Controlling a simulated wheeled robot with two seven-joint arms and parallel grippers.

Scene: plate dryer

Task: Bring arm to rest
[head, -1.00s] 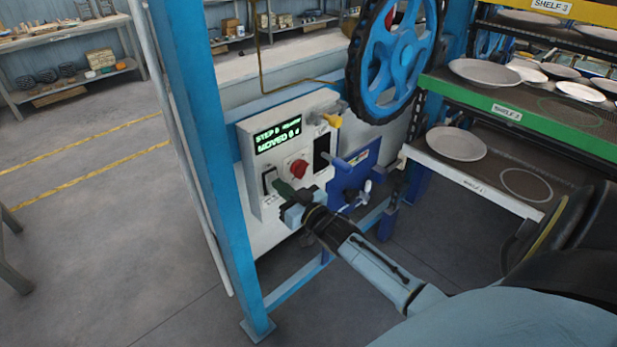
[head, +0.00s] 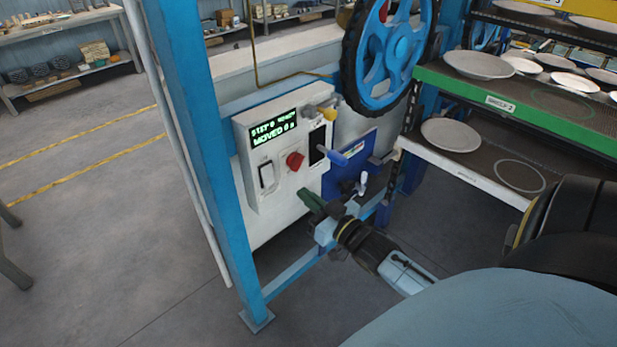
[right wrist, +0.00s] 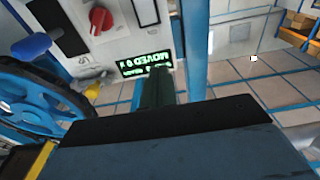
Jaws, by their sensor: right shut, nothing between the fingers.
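My right gripper (head: 312,202) is shut and empty. It is just in front of the lower right part of the white control box (head: 262,210), below the red knob (head: 295,160). I cannot tell whether its tip touches the box. In the right wrist view the shut fingers (right wrist: 157,90) point toward the box's lit display (right wrist: 146,64). My right arm comes in from the lower right. My left gripper is not in view.
A blue post (head: 190,150) stands left of the box. A blue lever (head: 333,155) and a large blue wheel (head: 385,55) are right of it. The green-edged shelf (head: 500,100) with plates is at the right. Open floor (head: 90,260) lies left.

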